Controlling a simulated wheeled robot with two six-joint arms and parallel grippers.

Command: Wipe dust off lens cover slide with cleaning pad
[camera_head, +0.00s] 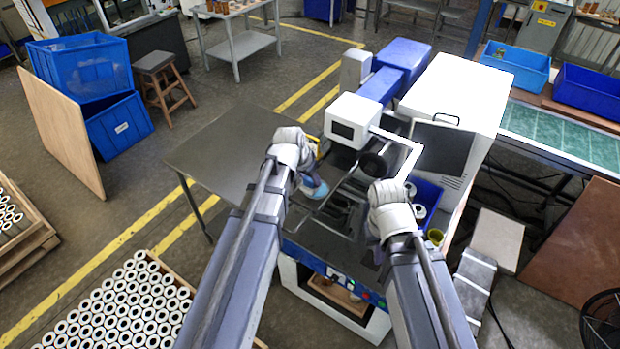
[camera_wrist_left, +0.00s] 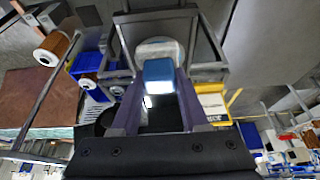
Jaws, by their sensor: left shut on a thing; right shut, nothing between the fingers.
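My left gripper (camera_head: 308,176) is over the left part of the machine bed. It is shut on a blue cleaning pad (camera_wrist_left: 159,72), which sits between its purple fingers in the left wrist view. The blue pad also shows low at the gripper in the head view (camera_head: 316,191). A pale rounded piece (camera_wrist_left: 160,46) lies just beyond the pad; I cannot tell whether it is the lens cover slide. My right gripper (camera_head: 374,246) is shut and empty at the right of the bed, partly hidden by its wrist. No dust can be made out.
A white machine head (camera_head: 354,119) and a white bent frame stand just behind the grippers. A blue bin (camera_head: 427,197) with cartridges is to the right. A bare grey table (camera_head: 225,150) lies left.

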